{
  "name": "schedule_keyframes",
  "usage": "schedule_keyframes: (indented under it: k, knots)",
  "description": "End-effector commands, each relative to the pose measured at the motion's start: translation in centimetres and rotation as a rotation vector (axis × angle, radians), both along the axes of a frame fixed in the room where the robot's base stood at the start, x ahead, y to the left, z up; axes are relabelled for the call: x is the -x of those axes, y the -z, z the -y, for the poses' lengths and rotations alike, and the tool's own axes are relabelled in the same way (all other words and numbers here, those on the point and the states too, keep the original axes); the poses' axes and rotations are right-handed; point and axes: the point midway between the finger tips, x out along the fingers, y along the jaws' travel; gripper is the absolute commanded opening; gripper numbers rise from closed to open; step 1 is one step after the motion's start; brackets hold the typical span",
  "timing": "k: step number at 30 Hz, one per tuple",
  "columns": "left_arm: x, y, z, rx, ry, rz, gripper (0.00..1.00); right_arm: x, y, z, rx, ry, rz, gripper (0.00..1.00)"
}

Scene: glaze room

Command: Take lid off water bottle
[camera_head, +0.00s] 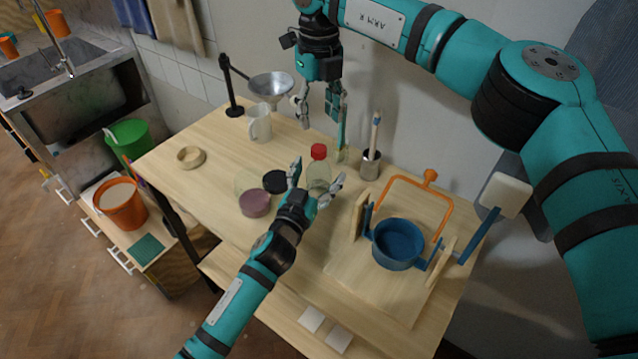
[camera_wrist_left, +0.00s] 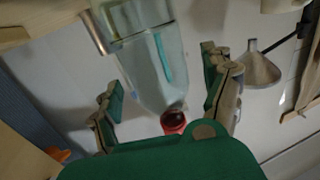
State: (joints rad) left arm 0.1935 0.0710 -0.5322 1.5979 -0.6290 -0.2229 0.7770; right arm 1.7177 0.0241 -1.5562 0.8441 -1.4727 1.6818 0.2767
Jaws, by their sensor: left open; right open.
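The water bottle (camera_head: 318,172) is clear and stands upright on the wooden table, with a red lid (camera_head: 319,152) on top. My left gripper (camera_head: 317,180) is open, with its fingers on either side of the bottle. In the left wrist view the clear bottle (camera_wrist_left: 150,62) lies between the two spread fingers, with the red lid (camera_wrist_left: 174,121) at its end. I cannot tell whether the fingers touch it. My right gripper (camera_head: 320,112) is open and empty, pointing down above the lid.
A purple-pink bowl (camera_head: 255,204) and a black disc (camera_head: 275,182) sit just left of the left gripper. A brush holder (camera_head: 370,166) and a blue pot (camera_head: 397,245) in a wooden frame stand to the right.

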Motion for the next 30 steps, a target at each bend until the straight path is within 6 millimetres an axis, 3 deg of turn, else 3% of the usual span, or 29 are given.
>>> schedule_keyframes:
  k: [11,30]
  knots:
    - [-0.5,-0.01,0.23,0.001,0.001,0.0,0.82,0.0,0.0,0.0,0.0,0.0,0.0,0.49]
    - [-0.47,-0.02,0.21,0.001,0.001,0.0,0.0,0.0,0.0,0.0,0.0,0.0,0.0,0.49]
